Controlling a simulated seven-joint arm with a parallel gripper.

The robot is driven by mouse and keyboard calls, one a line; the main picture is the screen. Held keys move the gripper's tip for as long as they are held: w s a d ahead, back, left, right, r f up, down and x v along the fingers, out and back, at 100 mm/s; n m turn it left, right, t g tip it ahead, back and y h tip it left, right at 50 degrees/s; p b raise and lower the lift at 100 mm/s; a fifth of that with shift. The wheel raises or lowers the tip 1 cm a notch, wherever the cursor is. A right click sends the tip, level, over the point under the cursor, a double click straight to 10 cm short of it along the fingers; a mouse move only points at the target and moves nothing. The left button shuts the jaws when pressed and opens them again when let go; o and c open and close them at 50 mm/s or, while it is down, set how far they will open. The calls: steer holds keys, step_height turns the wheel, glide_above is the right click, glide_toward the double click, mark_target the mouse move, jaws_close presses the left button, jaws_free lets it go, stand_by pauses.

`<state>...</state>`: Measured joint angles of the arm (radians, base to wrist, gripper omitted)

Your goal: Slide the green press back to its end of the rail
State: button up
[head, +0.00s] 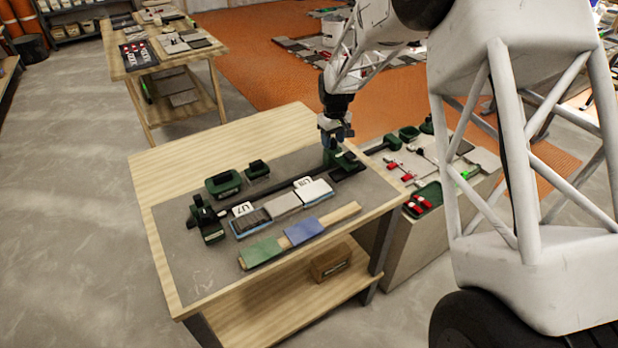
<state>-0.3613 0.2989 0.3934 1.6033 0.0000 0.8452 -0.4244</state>
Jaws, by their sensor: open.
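A dark rail (268,196) runs across the grey mat on the workbench, from lower left to upper right. At its right end is a green block (345,158), partly hidden by my gripper. At its left end stands another green piece with an upright knob (209,226). I cannot tell for sure which of the two is the press. My gripper (335,138) is open and points down, right over the right-hand green block. Whether its fingers are around or just above that block is too small to tell. Tiles (285,204) lie in a row along the rail's front side.
Two green tools (223,183) sit behind the rail. A wooden strip with a green cloth (262,252) and a blue cloth (304,231) lies in front. A lower side table (405,160) with red and green tools stands right of the bench. The mat's front left is clear.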

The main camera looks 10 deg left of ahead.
steer(key=shift+r, duration=3.05)
steer(key=shift+s+r, duration=0.1)
steer(key=shift+s+d+r, duration=0.1)
steer(key=shift+d+r, duration=0.1)
steer(key=shift+d, duration=0.05)
steer(key=s+d+r+m+t, duration=0.1)
steer(key=s+d+r+m, duration=0.1)
steer(key=s+d+r, duration=0.75)
steer(key=s+d+r+m, duration=0.2)
steer(key=s+d+r, duration=0.4)
steer(key=s+d, duration=0.5)
steer(key=s+d+m, duration=0.2)
steer(key=s+d, duration=0.2)
steer(key=s, duration=1)
steer(key=s+d+m+t, duration=0.1)
steer(key=s+d+m, duration=0.2)
steer(key=s, duration=1.2)
steer(key=shift+s+d+f+t, duration=0.2)
steer(key=shift+d+t, duration=0.1)
steer(key=shift+d, duration=0.95)
